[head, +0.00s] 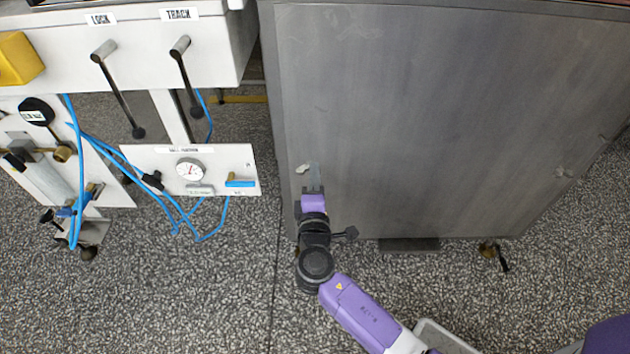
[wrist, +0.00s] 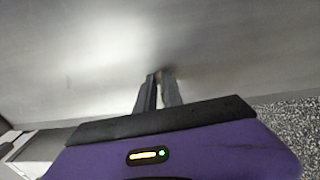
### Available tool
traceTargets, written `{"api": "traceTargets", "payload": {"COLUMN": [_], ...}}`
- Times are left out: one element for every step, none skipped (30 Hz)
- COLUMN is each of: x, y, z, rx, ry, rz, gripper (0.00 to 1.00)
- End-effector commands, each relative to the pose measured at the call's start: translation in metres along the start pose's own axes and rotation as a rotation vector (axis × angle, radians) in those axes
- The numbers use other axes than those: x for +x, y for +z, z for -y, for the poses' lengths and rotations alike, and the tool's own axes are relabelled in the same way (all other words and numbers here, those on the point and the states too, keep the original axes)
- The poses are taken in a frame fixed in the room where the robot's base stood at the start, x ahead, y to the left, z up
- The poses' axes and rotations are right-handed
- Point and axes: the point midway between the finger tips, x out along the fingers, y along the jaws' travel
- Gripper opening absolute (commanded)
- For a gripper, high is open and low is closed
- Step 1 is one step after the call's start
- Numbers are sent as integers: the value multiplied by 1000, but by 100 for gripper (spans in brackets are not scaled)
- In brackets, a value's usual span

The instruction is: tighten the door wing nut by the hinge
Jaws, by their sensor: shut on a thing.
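The door (head: 430,110) is a large grey metal panel. A small pale wing nut (head: 303,170) sits near its lower left edge. My gripper (head: 313,178) reaches up to this nut from below. In the wrist view my gripper (wrist: 161,80) has its two dark fingers close together, with their tips at the panel. A small brownish bit of the wing nut (wrist: 167,72) shows at the tips, and the fingers hide the rest. A second small fitting (head: 565,172) sits near the door's lower right. I cannot make out a hinge.
Left of the door stand a white panel with a gauge (head: 190,170), blue hoses (head: 185,215) and rods (head: 118,95) under LOCK and TRACK labels. A caster (head: 490,250) stands below the door. The speckled floor (head: 170,300) at lower left is clear.

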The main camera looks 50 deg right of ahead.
Motion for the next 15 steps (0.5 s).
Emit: {"api": "traceTargets", "payload": {"x": [-1, -1, -1, -1, -1, -1, -1, -2, -2, -2, -2, -2, -2, -2, -2], "y": [-4, -4, -4, -4, -4, -5, -5, -5, -5, -5, -5, -5, -5, -5, -5], "z": [6, 5, 5, 5, 5, 5, 5, 5, 4, 4, 4, 4, 4, 4, 4], "rx": [23, 34, 47, 56, 64, 73, 78, 83, 87, 90, 92, 95, 96, 97, 97], "ry": [-4, -5, -5, -5, -5, -5, -5, -5, -5, -5, -5, -5, -5, -5, -5], "rz": [-11, -11, -11, -11, -11, -11, -12, -12, -12, -12, -12, -12, -12, -12, -13], "gripper": [0, 0, 0, 0, 0, 0, 0, 0, 0, 0, 0, 0, 0, 0, 0]}}
